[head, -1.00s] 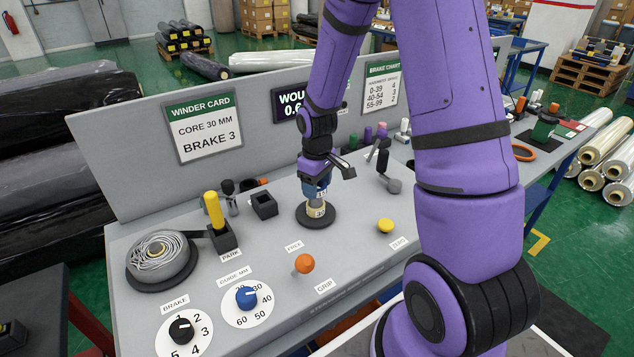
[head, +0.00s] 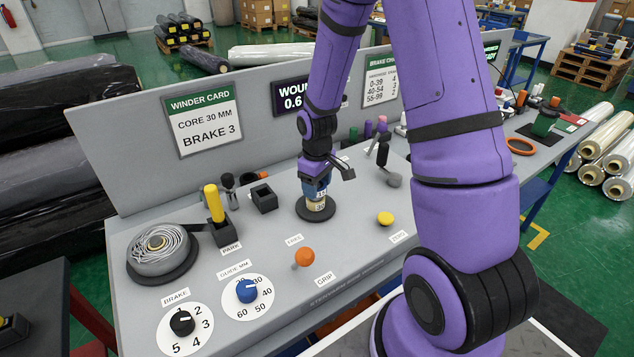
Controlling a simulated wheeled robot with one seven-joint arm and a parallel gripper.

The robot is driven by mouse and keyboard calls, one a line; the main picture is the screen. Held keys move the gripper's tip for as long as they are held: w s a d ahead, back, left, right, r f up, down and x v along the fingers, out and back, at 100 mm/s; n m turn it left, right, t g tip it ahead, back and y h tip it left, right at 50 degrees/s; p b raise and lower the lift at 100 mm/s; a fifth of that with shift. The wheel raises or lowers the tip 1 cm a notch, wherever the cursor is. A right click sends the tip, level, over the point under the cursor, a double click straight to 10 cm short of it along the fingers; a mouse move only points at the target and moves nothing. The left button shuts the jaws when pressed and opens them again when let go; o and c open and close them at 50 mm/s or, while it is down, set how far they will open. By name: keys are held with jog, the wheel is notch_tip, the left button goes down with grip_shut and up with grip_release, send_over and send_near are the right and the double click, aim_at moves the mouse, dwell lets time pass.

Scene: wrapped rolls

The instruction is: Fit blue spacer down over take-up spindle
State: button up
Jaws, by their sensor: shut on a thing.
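The blue spacer (head: 315,188) is in my gripper (head: 317,183), which is shut on it and points down. It is small and partly covered by the fingers. Directly below is a tan core with a white label (head: 317,203), standing upright on a round black flange (head: 315,213) at the take-up position. The spacer lines up with the core's top and looks very close to it or touching. I cannot tell whether it is around the spindle, because the spindle itself is hidden by the core, spacer and gripper.
A wire-wound reel (head: 160,246) sits at the left by a yellow peg (head: 213,203). A black square holder (head: 264,198), orange-topped lever (head: 304,257), yellow button (head: 385,218) and black lever (head: 383,155) surround the flange. The winder card panel (head: 203,120) stands behind.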

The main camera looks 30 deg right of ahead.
jog(key=shift+f, duration=1)
jog(key=o, duration=1)
jog(key=shift+r, duration=0.1)
notch_tip(320, 180, up, 11)
jog(key=shift+f, duration=0.2)
